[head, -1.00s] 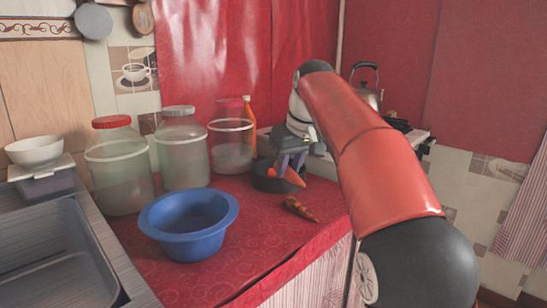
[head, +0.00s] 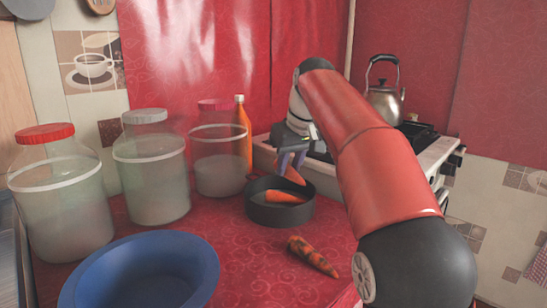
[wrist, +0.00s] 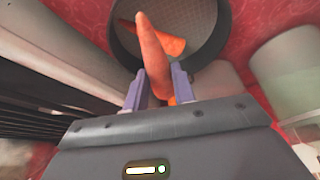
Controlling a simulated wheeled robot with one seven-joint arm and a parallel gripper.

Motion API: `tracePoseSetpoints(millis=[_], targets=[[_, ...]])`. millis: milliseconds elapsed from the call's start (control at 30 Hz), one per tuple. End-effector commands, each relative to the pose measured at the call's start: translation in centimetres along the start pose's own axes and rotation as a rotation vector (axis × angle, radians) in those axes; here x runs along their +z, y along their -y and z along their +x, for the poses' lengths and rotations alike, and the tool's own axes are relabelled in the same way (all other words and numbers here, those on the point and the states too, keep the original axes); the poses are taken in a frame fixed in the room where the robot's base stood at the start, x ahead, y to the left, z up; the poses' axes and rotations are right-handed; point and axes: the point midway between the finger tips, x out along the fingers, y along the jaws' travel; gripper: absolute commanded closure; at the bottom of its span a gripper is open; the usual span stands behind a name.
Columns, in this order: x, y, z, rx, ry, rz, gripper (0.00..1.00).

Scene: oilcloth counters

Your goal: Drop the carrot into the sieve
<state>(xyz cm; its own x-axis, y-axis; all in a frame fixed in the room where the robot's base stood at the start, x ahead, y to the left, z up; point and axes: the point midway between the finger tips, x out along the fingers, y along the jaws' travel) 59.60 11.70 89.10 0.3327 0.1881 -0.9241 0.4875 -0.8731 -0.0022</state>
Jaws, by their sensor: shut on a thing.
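My gripper (head: 292,160) is shut on an orange carrot (head: 295,175), which hangs tilted over the back right part of the sieve. The held carrot also shows between the fingers in the wrist view (wrist: 153,58). The sieve (head: 266,217) is a dark round vessel on the red counter, with a mesh bottom visible in the wrist view (wrist: 205,28). A second orange carrot (head: 284,197) lies inside it. A third carrot (head: 312,256), with dark patches, lies on the cloth in front of the sieve. Whether the held carrot touches the sieve, I cannot tell.
A blue bowl (head: 140,275) stands at the front left. Several big jars (head: 150,170) and an orange bottle (head: 243,135) stand behind and left of the sieve. A stove (head: 440,155) with a kettle (head: 385,100) is at the back right. Red cloth lies bare between bowl and sieve.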

Motion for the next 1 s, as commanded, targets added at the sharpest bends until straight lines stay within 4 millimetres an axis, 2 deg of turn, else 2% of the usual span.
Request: tracePoseSetpoints(millis=[33, 233, 633, 667, 800, 833, 1000], targets=[[0.5, 0.0, 1.2, 0.0, 0.0, 0.0, 0.97], [1.2, 0.0, 3.0, 0.001, -0.002, 0.0, 0.97], [1.4, 0.0, 3.2, 0.001, -0.001, 0.0, 0.97], [1.4, 0.0, 3.2, 0.001, -0.001, 0.0, 0.7], [1.4, 0.0, 3.3, 0.001, -0.001, 0.0, 0.52], [1.4, 0.0, 3.3, 0.001, -0.001, 0.0, 0.49], [1.4, 0.0, 3.3, 0.001, -0.001, 0.0, 0.49]])
